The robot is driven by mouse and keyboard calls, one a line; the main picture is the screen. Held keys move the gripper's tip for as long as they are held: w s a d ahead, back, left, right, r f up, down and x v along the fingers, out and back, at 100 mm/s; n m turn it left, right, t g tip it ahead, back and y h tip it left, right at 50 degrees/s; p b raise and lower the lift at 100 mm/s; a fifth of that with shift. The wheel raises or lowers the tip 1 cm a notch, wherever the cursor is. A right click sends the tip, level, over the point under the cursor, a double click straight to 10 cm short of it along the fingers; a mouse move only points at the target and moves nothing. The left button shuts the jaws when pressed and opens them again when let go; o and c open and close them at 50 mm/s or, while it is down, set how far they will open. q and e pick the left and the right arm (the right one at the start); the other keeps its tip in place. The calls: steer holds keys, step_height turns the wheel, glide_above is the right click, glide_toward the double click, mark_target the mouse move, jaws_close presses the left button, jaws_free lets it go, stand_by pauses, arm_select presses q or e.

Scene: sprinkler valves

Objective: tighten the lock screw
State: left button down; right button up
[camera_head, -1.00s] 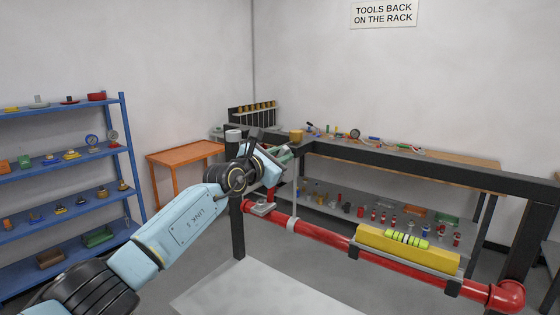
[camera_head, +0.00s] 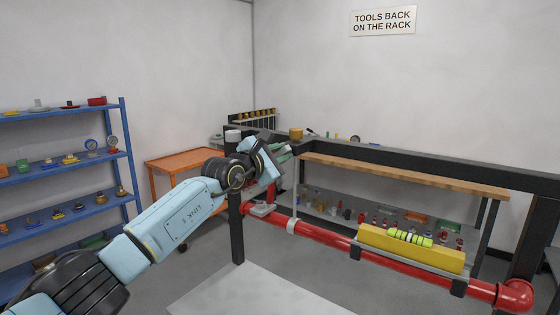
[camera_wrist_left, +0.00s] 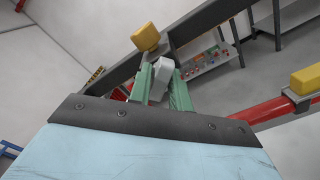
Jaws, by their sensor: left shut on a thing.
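My left gripper (camera_head: 286,151) is at the corner of the dark frame, above the left end of the red pipe. In the left wrist view its two green fingers (camera_wrist_left: 160,88) are shut on a small light-grey piece (camera_wrist_left: 161,76). I cannot tell whether this piece is the lock screw or a tool. A yellow block (camera_wrist_left: 145,38) shows just beyond the fingertips, and it also shows on the frame in the head view (camera_head: 296,133). No lock screw can be made out clearly. My right gripper is not in view.
A blue shelf (camera_head: 70,170) and an orange cart (camera_head: 185,160) stand to the left. A workbench stands behind the beam.

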arm_select(q)
steer(key=shift+f+m+b, duration=0.15)
steer(key=shift+m+b, duration=0.15)
steer(key=shift+m, duration=0.2)
steer(key=shift+m+b, duration=1.1)
steer(key=shift+m, duration=0.6)
steer(key=shift+m+b, duration=0.5)
steer(key=shift+m, duration=1.3)
steer(key=c, duration=1.2)
jaws_free()
